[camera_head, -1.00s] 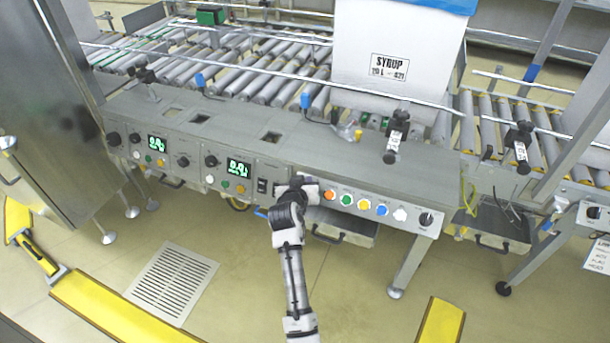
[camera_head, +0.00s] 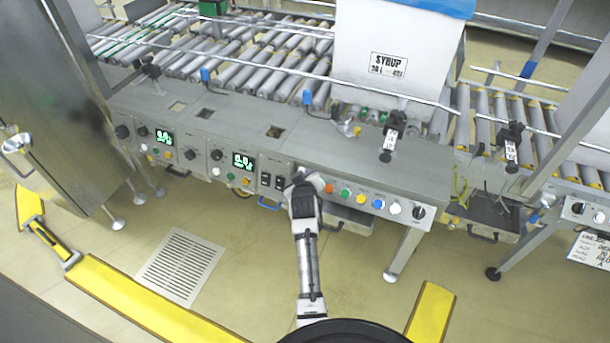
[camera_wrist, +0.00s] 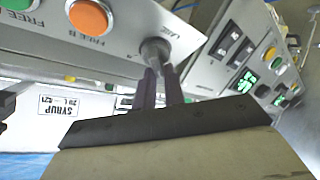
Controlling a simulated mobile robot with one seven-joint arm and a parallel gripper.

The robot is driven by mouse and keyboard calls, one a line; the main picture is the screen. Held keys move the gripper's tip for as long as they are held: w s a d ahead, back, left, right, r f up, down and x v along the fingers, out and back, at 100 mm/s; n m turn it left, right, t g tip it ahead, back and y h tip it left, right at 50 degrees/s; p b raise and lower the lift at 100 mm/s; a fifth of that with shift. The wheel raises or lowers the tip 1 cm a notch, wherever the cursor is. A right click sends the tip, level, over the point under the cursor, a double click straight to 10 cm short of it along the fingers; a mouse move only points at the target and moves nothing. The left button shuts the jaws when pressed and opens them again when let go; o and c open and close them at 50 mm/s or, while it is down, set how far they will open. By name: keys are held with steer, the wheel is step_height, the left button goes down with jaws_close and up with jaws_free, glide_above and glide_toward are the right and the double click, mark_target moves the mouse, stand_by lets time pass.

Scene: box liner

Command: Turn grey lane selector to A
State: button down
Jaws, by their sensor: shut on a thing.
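The grey lane selector (camera_wrist: 155,48) is a small round knob on the sloped control panel, with lettering that looks like "LANE" beside it in the wrist view. My gripper (camera_wrist: 162,72) is shut on the knob, its two dark fingers on either side. In the head view my gripper (camera_head: 303,183) reaches the front panel between black rocker switches and the orange button. There the knob is hidden behind my gripper. I cannot tell which way the knob points.
The orange button (camera_wrist: 88,17) sits close beside the knob. Two black rocker switches (camera_head: 272,181) lie to the left in the head view. Green displays (camera_head: 243,161) and a row of coloured buttons share the panel. A white syrup box (camera_head: 392,50) stands behind on the conveyor.

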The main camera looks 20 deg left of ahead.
steer(key=shift+s+d+f, duration=0.1)
steer(key=shift+d+f, duration=0.05)
steer(key=shift+f, duration=0.25)
steer(key=c, duration=1.6)
jaws_free()
steer(key=shift+o, duration=0.6)
steer(key=shift+r, duration=0.2)
steer(key=shift+w, duration=0.2)
steer(key=shift+r, duration=0.1)
steer(key=b+v, duration=0.1)
steer(key=v, duration=1.2)
steer(key=shift+s+d+r, duration=0.15)
steer(key=shift+s+r, duration=0.05)
steer(key=shift+s, duration=0.15)
